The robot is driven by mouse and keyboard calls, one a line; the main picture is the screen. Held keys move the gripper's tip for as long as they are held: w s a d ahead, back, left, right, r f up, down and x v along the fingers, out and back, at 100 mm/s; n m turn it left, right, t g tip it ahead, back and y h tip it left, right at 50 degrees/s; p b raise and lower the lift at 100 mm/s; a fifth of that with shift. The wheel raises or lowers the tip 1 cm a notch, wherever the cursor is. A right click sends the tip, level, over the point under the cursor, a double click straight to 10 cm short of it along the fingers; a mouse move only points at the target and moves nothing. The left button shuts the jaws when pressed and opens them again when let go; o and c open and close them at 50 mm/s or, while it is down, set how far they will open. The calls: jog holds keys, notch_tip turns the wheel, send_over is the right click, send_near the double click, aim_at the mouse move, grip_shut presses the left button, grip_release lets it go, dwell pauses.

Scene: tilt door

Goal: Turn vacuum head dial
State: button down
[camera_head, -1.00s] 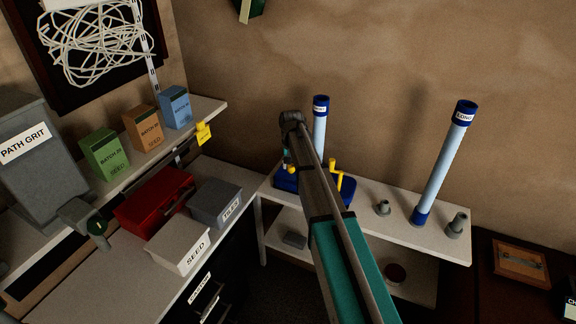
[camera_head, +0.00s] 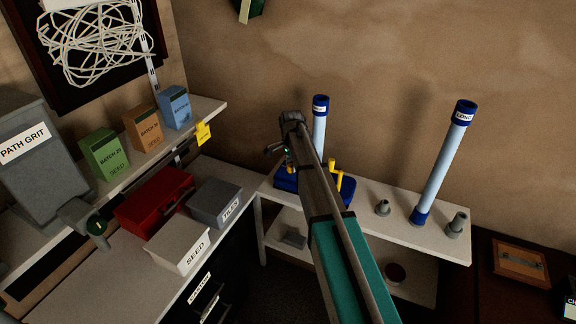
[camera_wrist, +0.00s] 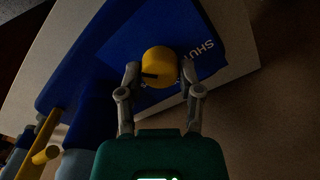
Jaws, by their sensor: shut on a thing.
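The vacuum head is a blue block (camera_head: 287,184) on the white shelf in the head view, partly hidden by my arm. The wrist view shows its blue top face (camera_wrist: 120,50) close up, with white letters reading "SHUT" beside a round yellow dial (camera_wrist: 159,62). The dial has a dark mark on its lower left. My gripper (camera_wrist: 163,82) has one finger on each side of the dial and is shut on it. The dial cannot be made out in the head view. A yellow crank handle (camera_head: 337,178) stands right of my arm, at the block's right side.
A light blue tube (camera_head: 320,130) stands behind the block; a taller one (camera_head: 445,160) leans further right. A red box (camera_head: 155,200), a seed box (camera_head: 178,245) and a tiles box (camera_head: 215,203) fill the left bench.

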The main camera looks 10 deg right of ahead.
jog(key=m, duration=0.3)
jog(key=shift+m, duration=2.3)
jog(key=shift+c, duration=1.3)
grip_release()
jog(key=shift+r, duration=0.1)
